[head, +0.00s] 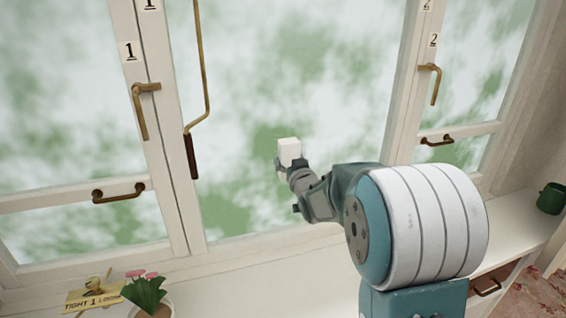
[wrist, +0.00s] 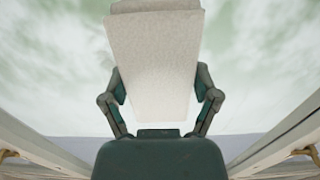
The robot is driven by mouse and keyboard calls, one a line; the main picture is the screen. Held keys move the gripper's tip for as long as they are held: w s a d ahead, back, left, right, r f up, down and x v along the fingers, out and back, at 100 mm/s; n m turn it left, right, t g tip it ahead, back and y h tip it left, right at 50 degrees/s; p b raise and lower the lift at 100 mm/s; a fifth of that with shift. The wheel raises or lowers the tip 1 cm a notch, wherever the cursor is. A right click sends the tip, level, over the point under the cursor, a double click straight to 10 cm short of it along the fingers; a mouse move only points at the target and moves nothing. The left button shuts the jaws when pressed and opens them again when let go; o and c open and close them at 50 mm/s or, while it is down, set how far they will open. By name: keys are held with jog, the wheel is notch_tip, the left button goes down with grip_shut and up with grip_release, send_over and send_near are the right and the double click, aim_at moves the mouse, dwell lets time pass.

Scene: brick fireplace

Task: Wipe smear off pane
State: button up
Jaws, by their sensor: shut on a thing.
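My gripper (wrist: 158,95) is shut on a white block-like wiping pad (wrist: 155,60), with one finger on each side of it. In the head view the pad (head: 289,151) is held up in front of the middle window pane (head: 300,60), and my gripper (head: 290,165) is behind it on my arm. The pane shows blurry green and white patches; I cannot tell a smear apart from them. I cannot tell whether the pad touches the glass.
Brass handles (head: 145,108) and (head: 431,82) are on the frames labelled 1 and 2. A long brass rod with a dark grip (head: 190,156) hangs at the left. A potted pink flower (head: 146,292), a yellow tag (head: 95,297) and a green mug (head: 551,198) stand on the sill.

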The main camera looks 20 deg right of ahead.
aim_at(328, 150)
jog(key=shift+d, duration=6.2)
jog(key=shift+s+d, duration=0.15)
jog(key=shift+s, duration=1.15)
jog(key=s, duration=0.3)
jog(key=shift+s, duration=0.1)
jog(key=shift+s, duration=1.5)
